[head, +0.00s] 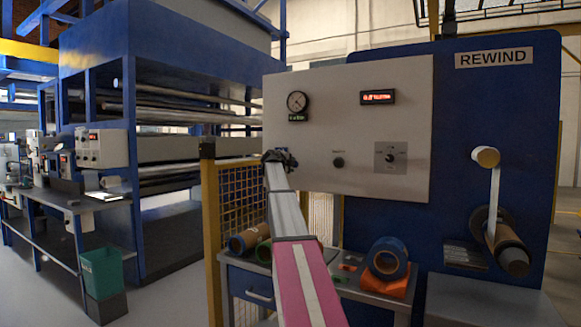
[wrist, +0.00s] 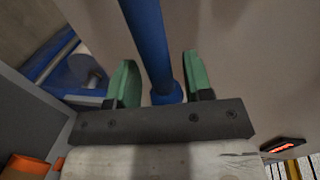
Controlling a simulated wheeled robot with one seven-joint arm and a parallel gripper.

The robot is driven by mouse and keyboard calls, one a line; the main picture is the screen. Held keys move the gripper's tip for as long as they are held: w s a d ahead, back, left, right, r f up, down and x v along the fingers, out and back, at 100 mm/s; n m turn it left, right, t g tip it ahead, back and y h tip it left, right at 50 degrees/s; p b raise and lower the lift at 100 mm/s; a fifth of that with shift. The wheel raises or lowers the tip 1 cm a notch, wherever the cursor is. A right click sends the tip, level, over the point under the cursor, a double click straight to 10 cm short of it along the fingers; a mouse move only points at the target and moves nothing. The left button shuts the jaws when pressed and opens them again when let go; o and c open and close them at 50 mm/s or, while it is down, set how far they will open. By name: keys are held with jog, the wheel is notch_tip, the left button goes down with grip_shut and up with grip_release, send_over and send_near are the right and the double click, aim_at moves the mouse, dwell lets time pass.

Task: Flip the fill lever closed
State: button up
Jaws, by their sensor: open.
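I cannot pick out a fill lever for certain in either view. In the wrist view, my gripper (wrist: 162,78) is open, with its two green fingers apart. A blue bar (wrist: 145,35) with a wider collar at its near end shows in the gap between them. I cannot tell whether the bar is between the fingers or beyond them, and no contact shows. In the head view, my gripper (head: 280,158) is small and dark at the end of my arm, by the left edge of the pale control panel (head: 300,75).
The panel carries a round gauge (head: 298,102), a red display (head: 378,97), a black knob (head: 338,162) and a selector switch (head: 390,156). A yellow-framed mesh guard (head: 240,190) stands left of my arm. Film rolls (head: 388,258) lie on the bench below.

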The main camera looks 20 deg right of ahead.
jog(key=v, duration=1)
jog(key=shift+s+a, duration=0.2)
jog(key=shift+a, duration=0.1)
